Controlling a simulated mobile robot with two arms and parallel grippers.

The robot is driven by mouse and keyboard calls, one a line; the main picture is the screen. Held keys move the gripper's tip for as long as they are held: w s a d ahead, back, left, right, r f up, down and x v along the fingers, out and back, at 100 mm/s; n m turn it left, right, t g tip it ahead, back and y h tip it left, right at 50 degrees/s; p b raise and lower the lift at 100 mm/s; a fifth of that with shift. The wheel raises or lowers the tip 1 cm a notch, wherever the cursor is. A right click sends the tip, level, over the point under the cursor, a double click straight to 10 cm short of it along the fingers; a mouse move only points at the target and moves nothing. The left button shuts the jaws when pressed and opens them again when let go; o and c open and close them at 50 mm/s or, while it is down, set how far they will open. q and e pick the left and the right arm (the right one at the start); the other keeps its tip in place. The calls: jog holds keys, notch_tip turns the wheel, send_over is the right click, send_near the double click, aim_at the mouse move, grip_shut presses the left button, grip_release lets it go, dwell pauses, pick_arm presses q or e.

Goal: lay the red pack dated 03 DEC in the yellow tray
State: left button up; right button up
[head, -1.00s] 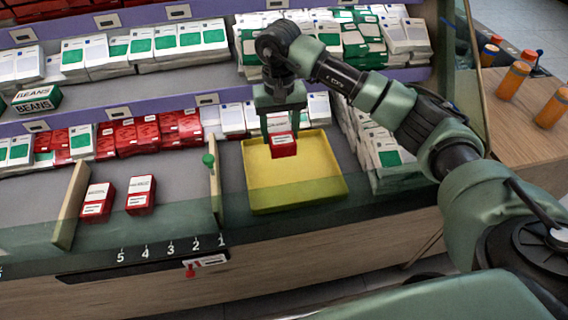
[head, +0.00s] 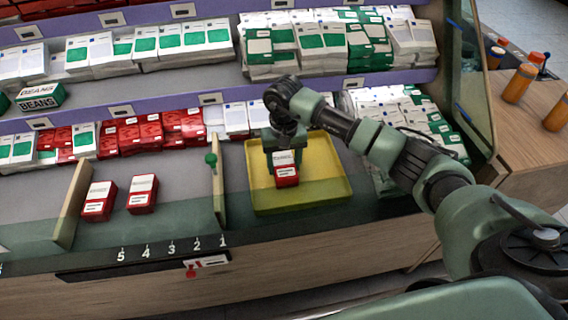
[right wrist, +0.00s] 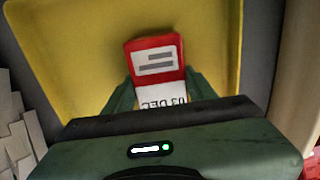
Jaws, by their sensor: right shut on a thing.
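The red pack dated 03 DEC (head: 287,176) is in my right gripper (head: 284,156), over the middle of the yellow tray (head: 315,205). In the right wrist view the pack (right wrist: 155,58) shows a red edge and a white label, with "03 DEC" reading upside down. The fingers of my right gripper (right wrist: 158,90) are shut on its two sides. The yellow tray (right wrist: 75,50) fills the background there. I cannot tell whether the pack touches the tray floor. My left gripper is not in view.
Two other red packs (head: 99,201) (head: 142,194) stand on the shelf to the left, between wooden dividers (head: 218,190). Rows of red and white packs (head: 150,133) line the back. A numbered strip (head: 145,256) runs along the front edge.

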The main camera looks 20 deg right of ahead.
aim_at(284, 163)
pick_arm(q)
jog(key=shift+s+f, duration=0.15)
pick_arm(e)
jog(key=o, duration=1.5)
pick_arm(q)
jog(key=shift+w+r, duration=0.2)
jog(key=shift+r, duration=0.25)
pick_arm(e)
jog(key=shift+o, duration=0.2)
jog(key=shift+r, duration=0.15)
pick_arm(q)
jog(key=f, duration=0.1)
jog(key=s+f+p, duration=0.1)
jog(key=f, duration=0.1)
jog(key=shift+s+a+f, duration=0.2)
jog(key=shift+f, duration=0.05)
pick_arm(e)
notch_tip(284, 163, up, 12)
